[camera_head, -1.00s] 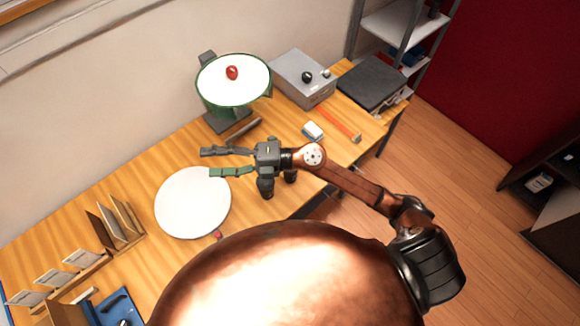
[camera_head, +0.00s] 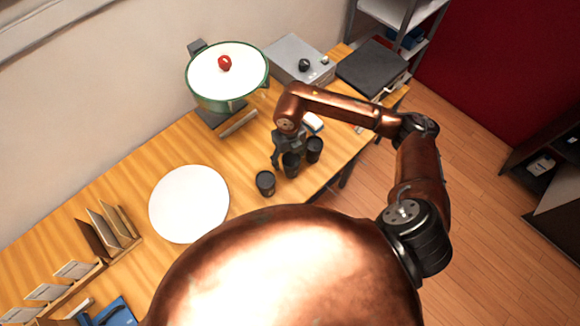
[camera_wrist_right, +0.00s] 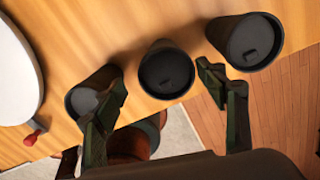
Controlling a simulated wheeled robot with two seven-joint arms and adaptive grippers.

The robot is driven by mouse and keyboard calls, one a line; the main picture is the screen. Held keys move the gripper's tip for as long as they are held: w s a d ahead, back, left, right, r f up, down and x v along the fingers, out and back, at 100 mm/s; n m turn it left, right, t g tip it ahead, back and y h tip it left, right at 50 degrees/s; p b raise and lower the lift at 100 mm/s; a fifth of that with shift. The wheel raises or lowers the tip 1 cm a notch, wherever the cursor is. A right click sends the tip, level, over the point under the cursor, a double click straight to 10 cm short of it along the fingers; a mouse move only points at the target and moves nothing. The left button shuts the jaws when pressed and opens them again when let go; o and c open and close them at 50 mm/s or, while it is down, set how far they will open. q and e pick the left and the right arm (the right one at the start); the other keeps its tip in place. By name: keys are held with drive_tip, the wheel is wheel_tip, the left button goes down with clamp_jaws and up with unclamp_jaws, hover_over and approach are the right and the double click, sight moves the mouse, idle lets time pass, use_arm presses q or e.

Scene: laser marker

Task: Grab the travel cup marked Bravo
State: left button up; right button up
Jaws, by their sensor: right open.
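Three dark travel cups with black lids stand in a row at the table's front edge: a left cup (camera_head: 265,184), a middle cup (camera_head: 291,166) and a right cup (camera_head: 314,149). No name marking is readable on any of them. My right gripper (camera_head: 284,157) points down at the row and is open and empty. In the right wrist view its fingers (camera_wrist_right: 165,105) are spread to either side of the middle cup (camera_wrist_right: 166,70). The left finger overlaps the left cup (camera_wrist_right: 88,98); the right cup (camera_wrist_right: 245,42) is beyond the right finger. My left gripper is not in view.
A white plate (camera_head: 189,204) lies left of the cups. A green-rimmed round device (camera_head: 228,82) with a red knob and a grey box (camera_head: 297,58) stand behind. Card holders (camera_head: 110,228) are at the left. The front table edge is close to the cups.

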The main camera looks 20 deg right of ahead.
sight(290, 160)
drive_tip(key=shift+f, duration=0.3)
drive_tip(key=shift+d+f, duration=0.1)
drive_tip(key=shift+f, duration=0.25)
drive_tip(key=shift+f+p, duration=0.3)
drive_tip(key=shift+f, duration=0.55)
drive_tip(key=f, duration=0.1)
drive_tip(key=f+p, duration=0.1)
drive_tip(key=f, duration=0.2)
drive_tip(key=shift+s+d+f, duration=0.1)
drive_tip(key=shift+d+f, duration=0.05)
drive_tip(key=shift+d, duration=0.2)
drive_tip(key=shift+f, duration=0.35)
use_arm(q)
drive_tip(key=shift+w+r, duration=0.1)
drive_tip(key=shift+r, duration=0.8)
use_arm(e)
drive_tip(key=shift+c, duration=0.3)
drive_tip(key=c, duration=0.8)
drive_tip(key=shift+c, duration=0.2)
